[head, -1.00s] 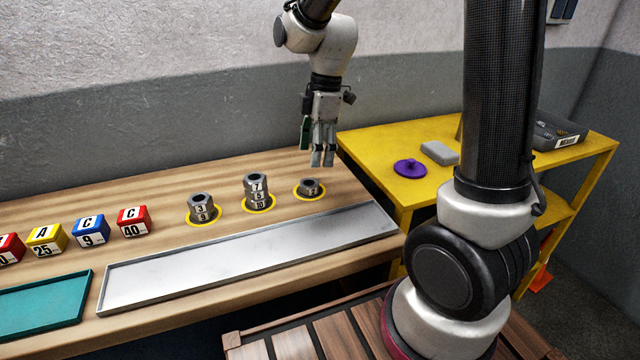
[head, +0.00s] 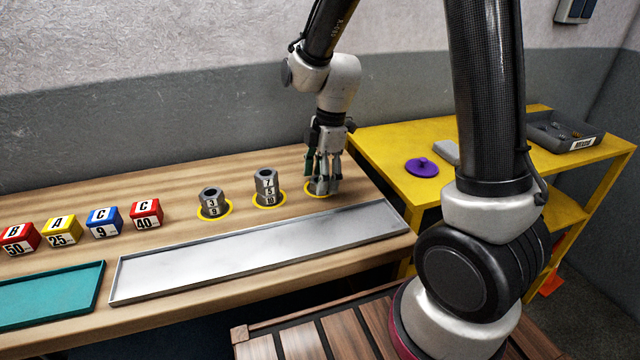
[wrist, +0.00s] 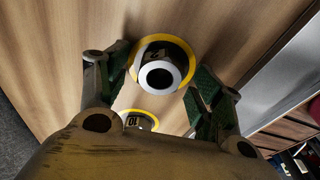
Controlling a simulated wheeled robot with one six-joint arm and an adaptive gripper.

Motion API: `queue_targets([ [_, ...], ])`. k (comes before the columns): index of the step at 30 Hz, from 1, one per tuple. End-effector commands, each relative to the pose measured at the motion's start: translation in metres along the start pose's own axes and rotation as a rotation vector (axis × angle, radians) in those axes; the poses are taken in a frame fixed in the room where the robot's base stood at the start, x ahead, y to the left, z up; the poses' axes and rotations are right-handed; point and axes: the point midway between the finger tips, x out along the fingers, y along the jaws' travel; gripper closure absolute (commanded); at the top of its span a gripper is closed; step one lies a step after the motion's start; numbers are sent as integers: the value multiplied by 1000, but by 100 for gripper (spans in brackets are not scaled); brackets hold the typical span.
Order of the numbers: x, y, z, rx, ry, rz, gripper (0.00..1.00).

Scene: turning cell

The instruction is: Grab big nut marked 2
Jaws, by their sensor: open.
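The big nut, a short grey steel piece, stands alone in the rightmost yellow ring on the wooden bench. In the head view my fingers mostly hide it. My gripper (head: 326,188) is low over that ring and open. In the wrist view the open gripper (wrist: 160,82) has one green-padded finger on each side of the nut; I cannot tell whether either finger touches it.
A nut stack marked 7, 5, 10 (head: 266,188) stands just left, and a stack marked 3, 9 (head: 212,202) farther left. A grey metal tray (head: 260,250) lies in front. Lettered blocks (head: 103,222) and a teal tray (head: 50,295) are at left. A yellow table (head: 385,150) stands at right.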

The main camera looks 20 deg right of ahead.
Motion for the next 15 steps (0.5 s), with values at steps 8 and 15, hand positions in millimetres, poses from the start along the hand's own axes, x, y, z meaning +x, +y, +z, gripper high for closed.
queue_targets([
  [8, 0, 0, 0, 0, 0, 0, 74],
  [15, -1, 0, 0, 0, 0, 1, 89],
])
